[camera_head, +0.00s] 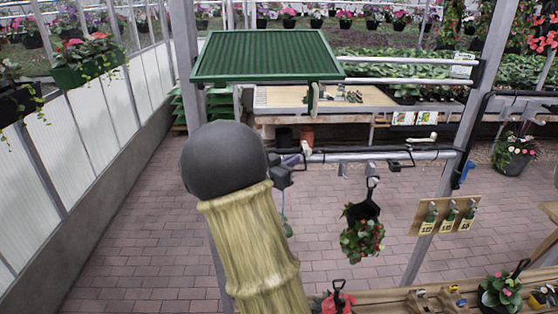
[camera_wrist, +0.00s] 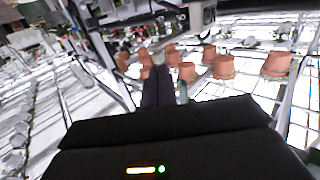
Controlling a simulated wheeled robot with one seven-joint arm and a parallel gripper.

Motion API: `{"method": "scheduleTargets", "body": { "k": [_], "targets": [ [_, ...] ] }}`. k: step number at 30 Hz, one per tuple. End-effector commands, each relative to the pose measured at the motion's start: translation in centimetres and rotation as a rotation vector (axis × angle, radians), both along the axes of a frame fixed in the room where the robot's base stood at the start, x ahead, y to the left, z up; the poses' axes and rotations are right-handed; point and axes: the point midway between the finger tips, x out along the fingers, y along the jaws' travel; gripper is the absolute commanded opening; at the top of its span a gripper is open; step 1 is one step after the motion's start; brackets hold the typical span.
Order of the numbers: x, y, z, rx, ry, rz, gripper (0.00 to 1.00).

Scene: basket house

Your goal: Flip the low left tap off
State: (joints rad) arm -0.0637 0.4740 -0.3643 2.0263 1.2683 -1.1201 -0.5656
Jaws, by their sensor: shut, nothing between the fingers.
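In the head view, a low horizontal pipe (camera_head: 380,156) runs across the frame. A small cream lever (camera_head: 305,148) sits at its left end and looks like the low left tap; which way it is turned is too small to tell. Another cream lever (camera_head: 432,137) sits near the right end. My gripper (camera_head: 292,160) is just left of the left lever, very close to it; I cannot tell if they touch. My arm hides part of this area. In the wrist view my dark fingers (camera_wrist: 158,86) are together and hold nothing. No tap can be made out clearly there.
A green ridged tray (camera_head: 268,57) stands above the left end of the pipe. A black hanging pot with flowers (camera_head: 362,235) hangs below it. A board with small bottles (camera_head: 445,215) is at right. Several terracotta pots (camera_wrist: 224,67) show in the wrist view. Brick floor is open at left.

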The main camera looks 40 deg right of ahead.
Motion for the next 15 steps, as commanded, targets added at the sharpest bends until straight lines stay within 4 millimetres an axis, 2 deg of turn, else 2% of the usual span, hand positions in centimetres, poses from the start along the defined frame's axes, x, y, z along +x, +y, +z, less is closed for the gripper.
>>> {"method": "scheduleTargets", "body": {
  "k": [3, 7, 15],
  "targets": [
    [0.3, -1.9, 0.3, -0.001, 0.002, -0.005, 0.0],
    [0.5, -3.4, 0.2, 0.0, 0.001, -0.009, 0.0],
    [0.8, -3.8, -0.1, 0.0, -0.001, -0.003, 0.0]
  ]
}}
